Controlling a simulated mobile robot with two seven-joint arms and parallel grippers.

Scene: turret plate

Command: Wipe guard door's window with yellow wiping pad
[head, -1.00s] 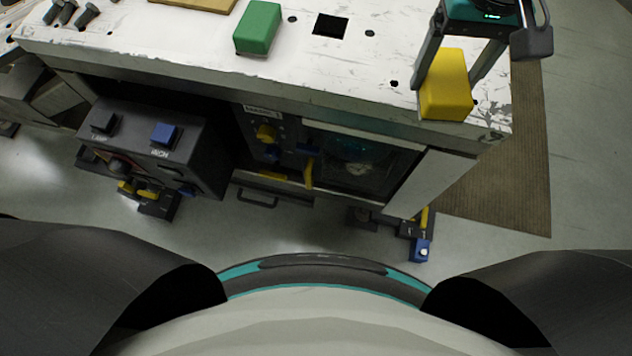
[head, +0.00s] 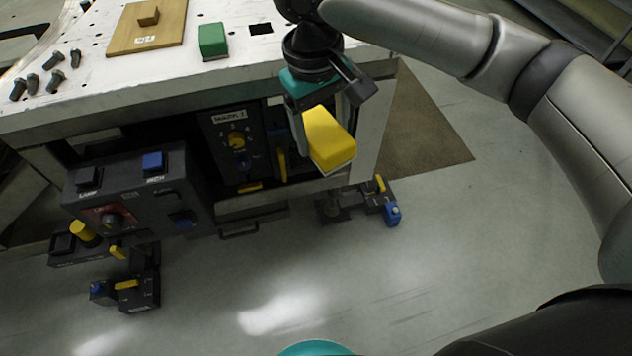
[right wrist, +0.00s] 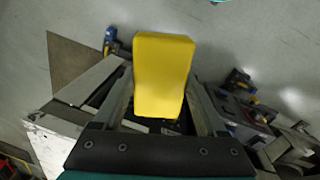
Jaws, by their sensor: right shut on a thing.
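The yellow wiping pad (head: 332,142) is held in my right gripper (head: 326,130), in front of the white table's near edge in the head view. The gripper is shut on the pad, with a finger on each side. The pad (right wrist: 163,75) also sticks out beyond the fingers in the right wrist view. The guard door under the tabletop is mostly hidden behind the gripper and pad; its yellow handle (head: 281,163) shows just left of the pad. Its window is largely hidden, and I cannot tell whether the pad touches it. My left gripper is not in view.
A dark control box (head: 135,190) with knobs and buttons juts out at the left. A dial panel (head: 236,143) sits left of the handle. A green block (head: 213,41), wooden board (head: 122,42) and several bolts lie on top. Pedal units stand on the floor.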

